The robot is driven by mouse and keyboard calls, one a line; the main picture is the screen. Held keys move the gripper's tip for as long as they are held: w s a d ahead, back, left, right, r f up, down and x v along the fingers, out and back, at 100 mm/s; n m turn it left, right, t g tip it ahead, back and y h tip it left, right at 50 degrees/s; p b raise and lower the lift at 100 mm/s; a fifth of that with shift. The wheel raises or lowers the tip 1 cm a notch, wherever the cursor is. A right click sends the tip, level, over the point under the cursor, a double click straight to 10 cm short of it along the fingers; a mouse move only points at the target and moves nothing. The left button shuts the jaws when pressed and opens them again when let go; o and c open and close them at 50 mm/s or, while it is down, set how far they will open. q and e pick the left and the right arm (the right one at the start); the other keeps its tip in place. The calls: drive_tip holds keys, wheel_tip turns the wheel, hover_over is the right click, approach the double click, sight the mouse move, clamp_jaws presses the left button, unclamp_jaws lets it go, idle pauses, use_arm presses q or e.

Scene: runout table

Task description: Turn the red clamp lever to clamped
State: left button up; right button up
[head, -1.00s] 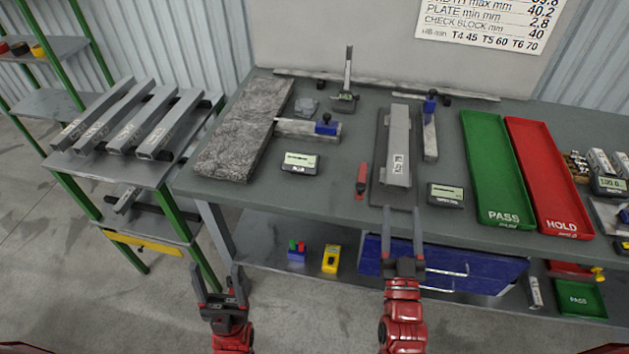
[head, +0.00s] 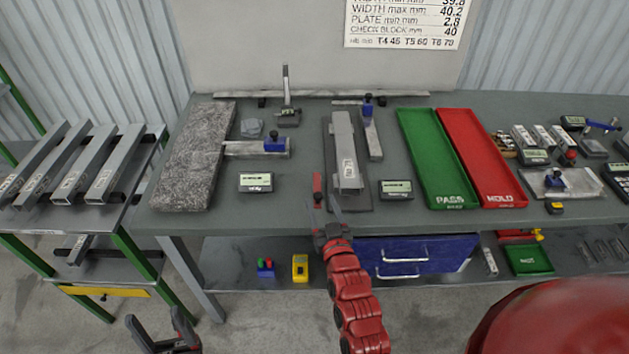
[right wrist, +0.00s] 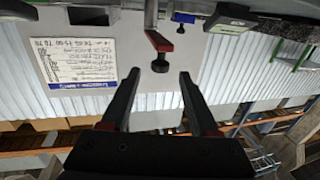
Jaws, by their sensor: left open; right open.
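The red clamp lever (head: 317,184) is a small red bar just left of the fixture plate (head: 362,204) that carries a grey rectangular tube (head: 344,150). In the right wrist view the lever (right wrist: 157,41) shows with a black knob below it, in front of my fingers. My right gripper (head: 325,212) is open and empty at the table's front edge, close to the lever; its open fingers also show in the right wrist view (right wrist: 160,80). I cannot tell the exact gap. My left gripper (head: 160,326) is open and empty, low in front of the table.
Two small digital displays (head: 256,182) and (head: 395,189) flank the fixture. A granite slab (head: 190,165) lies at left. Green (head: 447,185) and red (head: 490,180) trays lie at right. A blue drawer (head: 415,257) sits below the table. A side rack with tubes stands left.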

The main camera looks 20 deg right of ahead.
sight(315, 186)
drive_tip(key=w+p, duration=0.2)
drive_tip(key=w, duration=0.5)
drive_tip(key=shift+d, duration=0.2)
clamp_jaws()
idle(1.2)
